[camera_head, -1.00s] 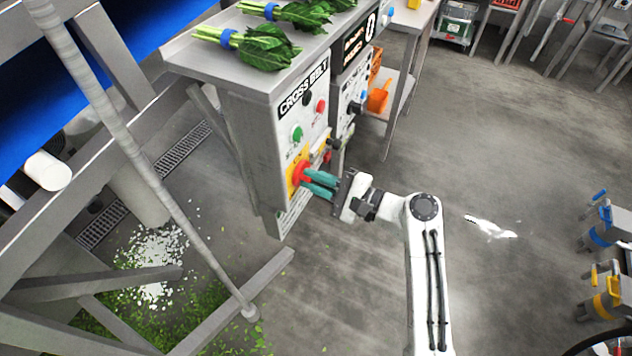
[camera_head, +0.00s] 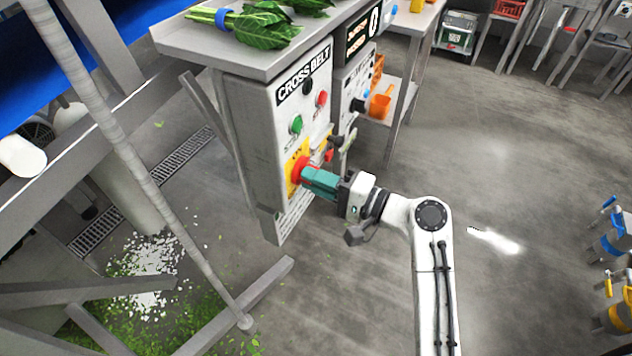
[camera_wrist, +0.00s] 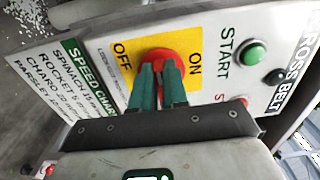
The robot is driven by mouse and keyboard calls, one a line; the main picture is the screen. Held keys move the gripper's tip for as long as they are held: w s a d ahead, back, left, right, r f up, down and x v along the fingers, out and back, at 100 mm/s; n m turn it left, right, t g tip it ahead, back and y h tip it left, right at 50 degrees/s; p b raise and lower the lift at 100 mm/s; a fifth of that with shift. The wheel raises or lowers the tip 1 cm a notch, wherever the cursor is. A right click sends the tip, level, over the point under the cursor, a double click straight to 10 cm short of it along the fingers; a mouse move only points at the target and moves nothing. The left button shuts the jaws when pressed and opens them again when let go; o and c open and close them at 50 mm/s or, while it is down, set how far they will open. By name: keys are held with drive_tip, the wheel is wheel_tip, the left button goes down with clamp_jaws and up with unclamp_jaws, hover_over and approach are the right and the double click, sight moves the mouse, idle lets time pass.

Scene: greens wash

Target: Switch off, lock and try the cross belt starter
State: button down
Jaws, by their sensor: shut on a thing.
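The cross belt starter box (camera_head: 262,125) stands in the middle of the head view, with a green start button (camera_head: 296,124) and a red stop button (camera_head: 321,98). Its red rotary switch (camera_head: 300,170) sits on a yellow plate below them. My gripper (camera_head: 312,180) has its green fingers shut on the red switch. In the wrist view the red switch (camera_wrist: 163,58) lies between the fingers (camera_wrist: 160,85), on the yellow plate marked OFF at left and ON at right. The fingers partly hide the handle, so its exact setting is unclear.
Bunches of greens (camera_head: 245,22) lie on the steel top above the box. A second control box (camera_head: 352,75) stands just behind. Steel frame bars (camera_head: 140,160) fill the left. The floor (camera_head: 530,180) at right is open, with coloured devices (camera_head: 612,240) at its edge.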

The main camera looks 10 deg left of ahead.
drive_tip(key=shift+f, duration=0.15)
drive_tip(key=c, duration=1.1)
unclamp_jaws()
drive_tip(key=shift+c, duration=0.2)
drive_tip(key=v, duration=1)
drive_tip(key=shift+d, duration=0.4)
drive_tip(key=shift+s, duration=0.2)
